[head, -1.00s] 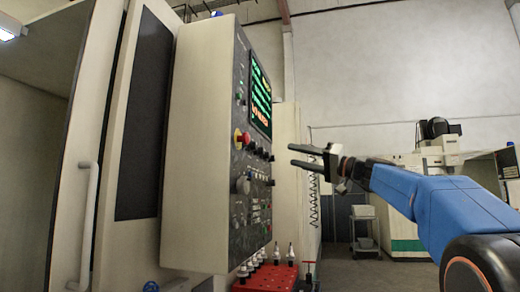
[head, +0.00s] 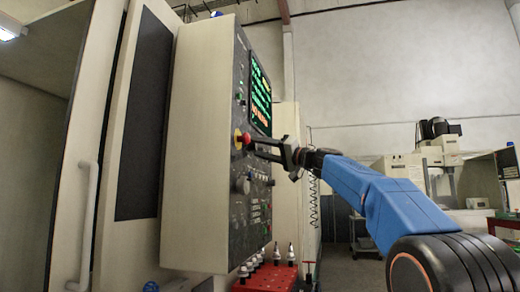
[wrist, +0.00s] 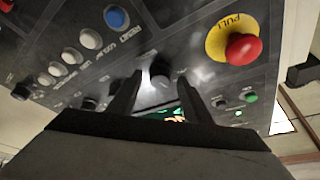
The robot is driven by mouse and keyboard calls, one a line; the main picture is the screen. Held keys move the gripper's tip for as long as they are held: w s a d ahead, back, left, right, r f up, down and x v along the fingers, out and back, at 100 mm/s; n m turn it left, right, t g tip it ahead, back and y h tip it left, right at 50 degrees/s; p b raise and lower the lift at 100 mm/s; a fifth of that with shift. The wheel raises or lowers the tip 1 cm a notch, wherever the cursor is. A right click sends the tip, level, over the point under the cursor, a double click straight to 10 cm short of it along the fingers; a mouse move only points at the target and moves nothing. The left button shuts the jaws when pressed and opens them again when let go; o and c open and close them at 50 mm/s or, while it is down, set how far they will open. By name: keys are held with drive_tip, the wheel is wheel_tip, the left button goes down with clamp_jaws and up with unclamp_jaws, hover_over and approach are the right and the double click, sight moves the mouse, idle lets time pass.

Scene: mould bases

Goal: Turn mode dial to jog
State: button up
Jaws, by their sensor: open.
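The machine's dark control panel (head: 236,205) faces right in the head view. My gripper (head: 252,148) is open in front of it, its two fingers pointing left at the panel beside the red stop button. In the wrist view my gripper (wrist: 160,80) straddles a dark round dial (wrist: 161,76), one fingertip on each side. I cannot tell whether the fingers touch it. Small markings surround the dial, too small to read, so its setting is unclear. The fingers hide the dial in the head view.
The red emergency button on its yellow PULL plate (wrist: 243,48) is close to the right finger; it also shows in the head view (head: 238,138). Several white buttons and a blue one (wrist: 116,17) lie left. A lit screen (head: 260,100) is above. A red tool rack (head: 268,278) stands below.

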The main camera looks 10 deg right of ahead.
drive_tip(key=shift+w+a, duration=0.15)
drive_tip(key=c, duration=1.1)
drive_tip(key=shift+o, duration=0.2)
drive_tip(key=shift+n, duration=0.4)
drive_tip(key=n+g+y, duration=0.1)
drive_tip(key=n+y, duration=0.1)
drive_tip(key=n, duration=0.1)
drive_tip(key=shift+w+n, duration=0.15)
drive_tip(key=shift+n, duration=0.25)
drive_tip(key=shift+w+n+g+y, duration=0.1)
drive_tip(key=shift+n+g+y, duration=0.5)
drive_tip(key=shift+n, duration=1)
drive_tip(key=shift+n+g+y, duration=0.4)
drive_tip(key=shift+n+g, duration=0.3)
drive_tip(key=shift+n, duration=0.9)
drive_tip(key=shift+d, duration=0.2)
